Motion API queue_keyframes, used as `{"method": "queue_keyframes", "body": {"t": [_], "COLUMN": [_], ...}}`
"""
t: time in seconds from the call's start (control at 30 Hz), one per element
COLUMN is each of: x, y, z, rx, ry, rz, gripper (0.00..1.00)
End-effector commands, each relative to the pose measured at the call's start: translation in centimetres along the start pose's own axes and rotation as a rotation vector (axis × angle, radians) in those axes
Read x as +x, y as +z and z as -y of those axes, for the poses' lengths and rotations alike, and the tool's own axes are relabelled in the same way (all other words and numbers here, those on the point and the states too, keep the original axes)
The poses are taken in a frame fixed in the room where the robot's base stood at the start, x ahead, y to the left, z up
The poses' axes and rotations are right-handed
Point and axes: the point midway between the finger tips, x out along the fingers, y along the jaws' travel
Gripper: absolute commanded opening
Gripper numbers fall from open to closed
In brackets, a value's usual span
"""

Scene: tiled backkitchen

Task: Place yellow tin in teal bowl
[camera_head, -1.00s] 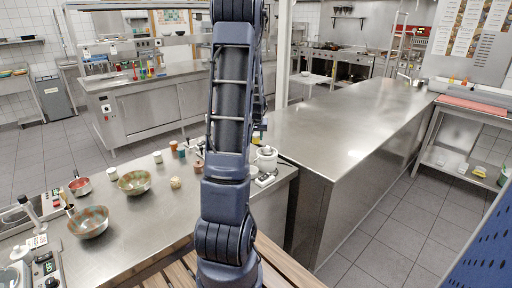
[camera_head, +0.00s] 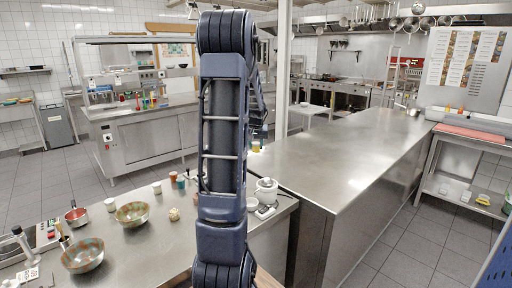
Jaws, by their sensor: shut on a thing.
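My gripper (camera_head: 258,137) is small and partly hidden behind my own arm, at the middle of the view. It appears shut on a small yellow thing, likely the yellow tin (camera_head: 256,147), held above the steel counters. Two bowls stand on the left steel counter, well left of my gripper. One is a greenish-brown bowl (camera_head: 132,214); the other is a larger bowl with reddish-brown and teal tones (camera_head: 83,255), nearer the front. Which one is the teal bowl is hard to tell by colour.
The left counter (camera_head: 150,248) also bears a red pan (camera_head: 76,216), white cups (camera_head: 110,204), a teal cup (camera_head: 181,183), a pale knobbly item (camera_head: 174,214) and a white appliance (camera_head: 266,191). The long right counter (camera_head: 345,150) is mostly clear.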

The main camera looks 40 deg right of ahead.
Motion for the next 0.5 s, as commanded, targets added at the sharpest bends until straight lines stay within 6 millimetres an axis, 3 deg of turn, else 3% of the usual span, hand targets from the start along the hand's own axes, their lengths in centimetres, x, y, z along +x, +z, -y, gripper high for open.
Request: {"method": "queue_keyframes", "body": {"t": [0.17, 0.27, 0.5], "x": [0.1, 0.3, 0.9], "y": [0.1, 0.3, 2.1], "z": [0.7, 2.6, 11.1], "rx": [-0.017, -0.059, -0.264], "ry": [-0.007, -0.025, -0.110], "rz": [0.000, 0.000, 0.000], "gripper": [0.14, 0.14, 0.14]}}
